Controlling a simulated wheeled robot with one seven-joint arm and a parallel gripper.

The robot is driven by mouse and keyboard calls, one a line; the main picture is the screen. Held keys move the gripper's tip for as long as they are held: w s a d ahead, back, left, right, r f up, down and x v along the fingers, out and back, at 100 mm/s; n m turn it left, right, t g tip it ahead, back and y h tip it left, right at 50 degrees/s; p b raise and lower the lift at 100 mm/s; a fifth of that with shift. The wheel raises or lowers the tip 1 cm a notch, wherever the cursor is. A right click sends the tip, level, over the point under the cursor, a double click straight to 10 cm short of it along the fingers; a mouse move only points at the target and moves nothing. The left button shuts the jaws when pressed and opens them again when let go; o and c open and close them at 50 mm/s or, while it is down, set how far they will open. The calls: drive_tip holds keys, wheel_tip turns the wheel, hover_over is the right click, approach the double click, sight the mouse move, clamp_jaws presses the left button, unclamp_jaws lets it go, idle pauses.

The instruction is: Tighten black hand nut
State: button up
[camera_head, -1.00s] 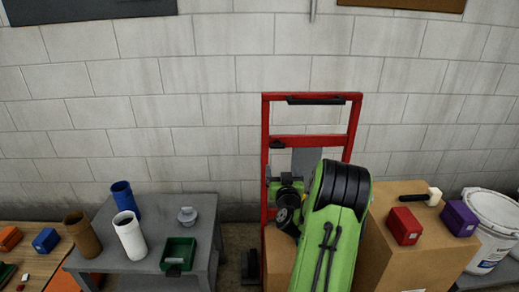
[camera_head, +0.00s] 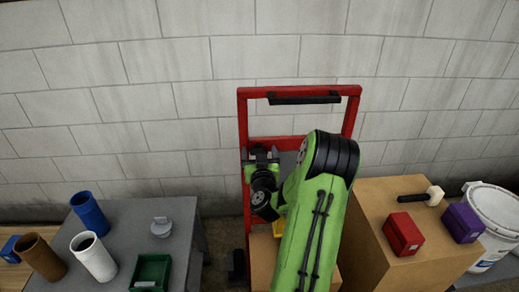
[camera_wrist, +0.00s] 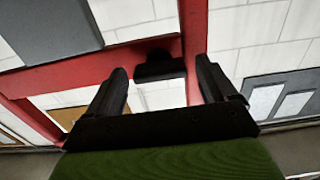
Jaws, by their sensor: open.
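The black hand nut (camera_wrist: 158,66) is a dark knob on a red bar of the hand truck (camera_wrist: 75,72). In the wrist view it shows between and beyond the two fingers, with a gap to each side. My gripper (camera_wrist: 161,72) is open and empty, facing the nut. In the head view my gripper (camera_head: 261,153) is at the left upright of the red hand truck (camera_head: 243,120), by the crossbar's left end. It hides the nut there. I cannot tell how far the fingertips are from the nut.
A cardboard box (camera_head: 375,215) at right carries a red box (camera_head: 404,234), a purple box (camera_head: 463,223) and a mallet (camera_head: 433,195). A white bucket (camera_head: 493,215) stands beyond. A grey table (camera_head: 140,215) at left holds cylinders and a green bin (camera_head: 150,272). A block wall stands behind.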

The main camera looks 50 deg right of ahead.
drive_tip(key=shift+a, duration=0.1)
drive_tip(key=shift+c, duration=0.6)
drive_tip(key=c, duration=0.9)
drive_tip(key=shift+c, duration=0.2)
drive_tip(key=shift+m, duration=0.3)
drive_tip(key=shift+s+d+f+m, duration=0.1)
drive_tip(key=shift+m, duration=4.2)
drive_tip(key=shift+s+d+f+m, duration=0.1)
drive_tip(key=shift+m, duration=4.2)
